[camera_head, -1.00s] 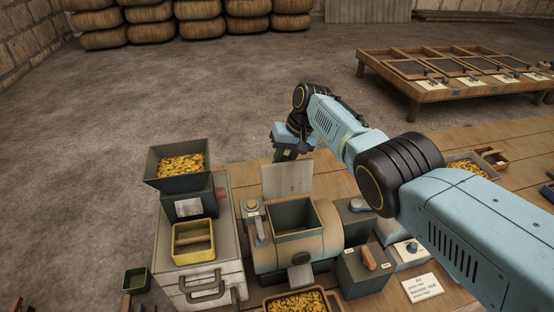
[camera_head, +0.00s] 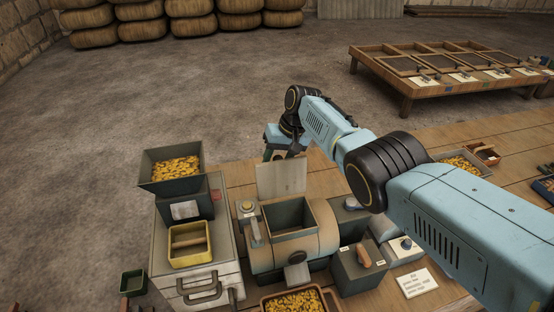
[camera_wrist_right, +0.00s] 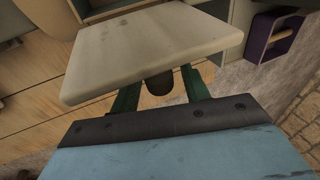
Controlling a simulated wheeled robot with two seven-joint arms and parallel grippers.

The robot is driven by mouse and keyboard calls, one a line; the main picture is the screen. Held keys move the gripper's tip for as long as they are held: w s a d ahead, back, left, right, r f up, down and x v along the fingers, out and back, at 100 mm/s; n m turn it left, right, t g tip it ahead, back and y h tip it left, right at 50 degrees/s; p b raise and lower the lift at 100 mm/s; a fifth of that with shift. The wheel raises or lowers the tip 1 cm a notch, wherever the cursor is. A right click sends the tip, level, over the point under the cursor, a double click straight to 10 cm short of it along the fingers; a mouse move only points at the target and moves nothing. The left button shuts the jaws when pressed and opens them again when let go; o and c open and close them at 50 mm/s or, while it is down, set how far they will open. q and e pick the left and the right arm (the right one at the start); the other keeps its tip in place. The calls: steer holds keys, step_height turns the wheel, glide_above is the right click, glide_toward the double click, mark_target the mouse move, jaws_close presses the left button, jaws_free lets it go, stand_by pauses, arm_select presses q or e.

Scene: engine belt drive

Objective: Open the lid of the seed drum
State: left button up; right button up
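The seed drum (camera_head: 265,262) is a tan, rounded body with a square dark opening on top. Its pale lid (camera_head: 281,180) stands upright at the far edge, and the opening is uncovered. In the right wrist view the lid (camera_wrist_right: 150,52) fills the upper middle, and a dark knob (camera_wrist_right: 159,84) sticks out from it. My right gripper (camera_head: 281,154) is behind the lid. In the right wrist view its green fingers (camera_wrist_right: 162,82) are spread on either side of the knob, with gaps visible. The lid hides part of the fingertips. My left gripper is out of view.
A hopper of yellow pieces (camera_head: 175,168) and a yellow tray (camera_head: 190,243) stand left of the drum. A box with an orange handle (camera_head: 358,270) stands at its right. A tray of yellow pieces (camera_head: 296,302) is in front.

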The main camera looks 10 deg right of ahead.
steer(key=shift+r, duration=0.1)
steer(key=shift+d+r+p, duration=0.2)
steer(key=shift+r+p, duration=0.2)
steer(key=shift+r, duration=0.1)
steer(key=p+v, duration=0.1)
steer(key=v, duration=0.3)
steer(key=shift+r, duration=0.15)
steer(key=v, duration=0.8)
steer(key=shift+s, duration=0.15)
